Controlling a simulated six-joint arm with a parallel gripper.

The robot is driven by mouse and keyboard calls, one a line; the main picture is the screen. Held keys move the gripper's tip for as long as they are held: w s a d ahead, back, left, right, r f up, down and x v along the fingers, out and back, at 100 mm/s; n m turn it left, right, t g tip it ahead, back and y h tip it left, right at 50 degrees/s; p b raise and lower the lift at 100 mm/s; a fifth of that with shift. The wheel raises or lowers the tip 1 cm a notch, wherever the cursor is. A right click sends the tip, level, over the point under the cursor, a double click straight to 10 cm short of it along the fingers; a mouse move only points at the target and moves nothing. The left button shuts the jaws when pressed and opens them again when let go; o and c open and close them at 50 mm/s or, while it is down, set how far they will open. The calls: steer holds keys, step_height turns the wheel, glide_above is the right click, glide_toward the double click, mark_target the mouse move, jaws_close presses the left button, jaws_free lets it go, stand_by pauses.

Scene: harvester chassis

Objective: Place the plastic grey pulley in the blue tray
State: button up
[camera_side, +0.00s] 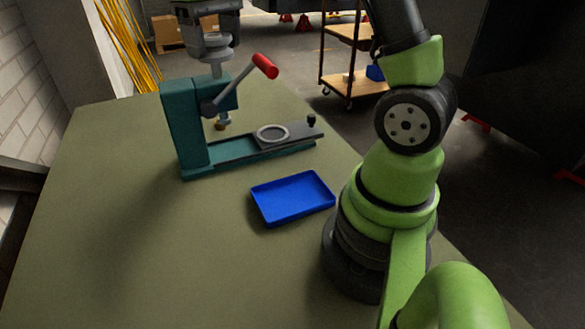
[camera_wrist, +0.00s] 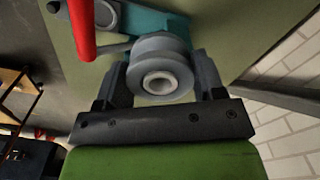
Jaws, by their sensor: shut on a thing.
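The grey pulley (camera_wrist: 160,68) is a round, grooved wheel with a pale hub. In the wrist view it sits between the two dark fingers of my gripper (camera_wrist: 162,78), which is shut on it. The pulley's hub faces the wrist camera. The blue tray (camera_side: 293,198) is a shallow rectangle on the table in the side view, and its floor is empty. The wrist view does not show the tray.
A teal press (camera_side: 186,130) with a red-handled lever (camera_side: 265,66) stands behind and left of the tray. Its low base and grey ring (camera_side: 272,133) reach right. The green table (camera_side: 130,240) is clear left and in front of the tray. A cart (camera_side: 355,80) stands beyond.

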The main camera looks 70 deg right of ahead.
steer(key=a, duration=0.7)
steer(key=n, duration=1)
glide_above(279, 204)
step_height(279, 204, down, 27)
steer(key=shift+r, duration=0.1)
steer(key=shift+f, duration=0.2)
steer(key=o, duration=0.6)
